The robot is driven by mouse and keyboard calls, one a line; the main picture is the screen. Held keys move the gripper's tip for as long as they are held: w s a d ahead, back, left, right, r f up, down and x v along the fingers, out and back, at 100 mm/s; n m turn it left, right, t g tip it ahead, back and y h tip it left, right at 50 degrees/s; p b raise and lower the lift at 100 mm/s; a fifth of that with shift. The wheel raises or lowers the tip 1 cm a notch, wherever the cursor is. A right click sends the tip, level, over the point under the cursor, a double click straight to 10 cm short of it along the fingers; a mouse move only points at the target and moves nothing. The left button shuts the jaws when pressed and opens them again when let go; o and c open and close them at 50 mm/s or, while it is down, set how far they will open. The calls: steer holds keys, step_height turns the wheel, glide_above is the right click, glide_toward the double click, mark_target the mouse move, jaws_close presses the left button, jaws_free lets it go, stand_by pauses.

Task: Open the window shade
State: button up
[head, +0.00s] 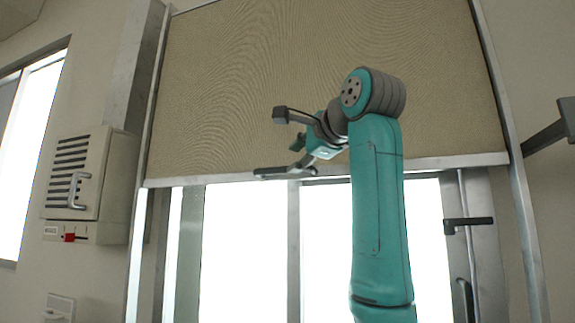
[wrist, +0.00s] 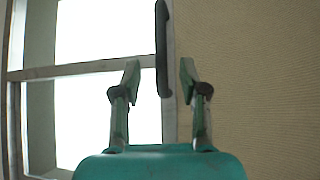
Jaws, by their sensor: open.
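The window shade (head: 245,90) is a beige fabric panel, drawn partway down over a bright window. Its pale bottom rail (head: 440,161) runs across the window's upper part. A dark bar handle (head: 270,172) sits at the rail left of my arm. My gripper (head: 297,152) is beside the rail, close to the handle. In the wrist view my gripper (wrist: 160,72) is open, and the dark handle (wrist: 162,45) appears between its two fingers, with the rail behind it. I cannot tell whether either finger touches the handle. The shade fabric (wrist: 260,80) fills the right of that view.
Bright window panes (head: 245,250) with grey frames show below the rail. A dark lever (head: 468,222) sticks out at the lower right of the window. A wall box (head: 85,170) with a handle and a red switch (head: 70,237) are on the left wall. A bracket (head: 545,135) juts out at right.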

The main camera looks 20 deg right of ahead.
steer(key=shift+v, duration=1.3)
